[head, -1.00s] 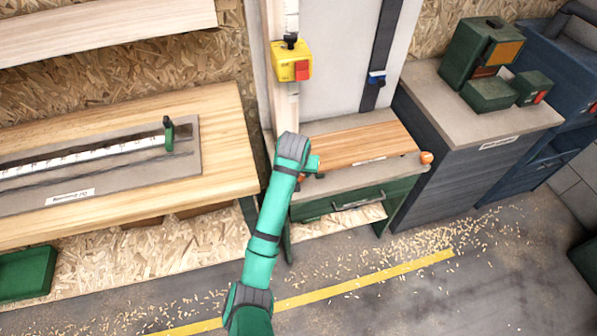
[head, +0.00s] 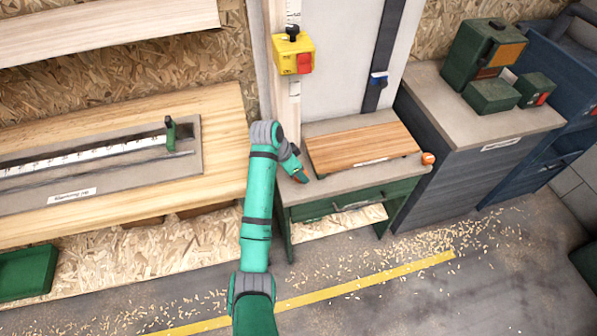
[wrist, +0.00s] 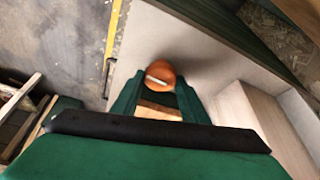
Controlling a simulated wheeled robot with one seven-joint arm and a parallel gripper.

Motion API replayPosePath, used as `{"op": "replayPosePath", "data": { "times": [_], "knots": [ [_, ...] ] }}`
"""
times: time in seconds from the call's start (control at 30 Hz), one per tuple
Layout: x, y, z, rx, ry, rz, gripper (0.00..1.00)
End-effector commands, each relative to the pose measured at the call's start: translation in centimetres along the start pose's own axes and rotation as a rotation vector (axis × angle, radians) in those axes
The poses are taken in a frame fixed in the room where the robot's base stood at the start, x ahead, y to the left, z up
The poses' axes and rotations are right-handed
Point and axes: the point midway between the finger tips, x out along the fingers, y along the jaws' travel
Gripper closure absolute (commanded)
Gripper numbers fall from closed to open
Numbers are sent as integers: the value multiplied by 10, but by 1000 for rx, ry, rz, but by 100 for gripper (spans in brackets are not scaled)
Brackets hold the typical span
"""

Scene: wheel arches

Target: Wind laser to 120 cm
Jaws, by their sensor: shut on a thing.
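The laser appears to be the yellow box (head: 293,54) with a red part and a black knob on top, mounted on the upright scale post (head: 292,14); the figures are too small to read. My gripper (head: 304,178) is low at the front left corner of the small bench, left of its wooden board. In the wrist view my gripper (wrist: 160,88) is shut on an orange knob (wrist: 160,74) with a pale line across it. The knob sits between the fingertips. In the head view my gripper and arm hide it.
The small bench (head: 350,182) carries a wooden board (head: 360,146), with another orange knob (head: 428,158) at its right end. A long workbench (head: 225,120) with a ruler plate stands left. A grey cabinet (head: 450,150) with green boxes stands right.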

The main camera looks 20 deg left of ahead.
Motion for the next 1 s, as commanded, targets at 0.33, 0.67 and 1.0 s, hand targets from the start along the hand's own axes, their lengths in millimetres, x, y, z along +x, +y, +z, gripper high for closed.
{"op": "replayPosePath", "data": {
  "times": [0.33,0.67,1.0],
  "knots": [
    [0,-2,-1,249,0,103,82],
    [0,-3,-1,369,0,152,82],
    [0,-3,-1,393,-1,162,82]
  ]
}}
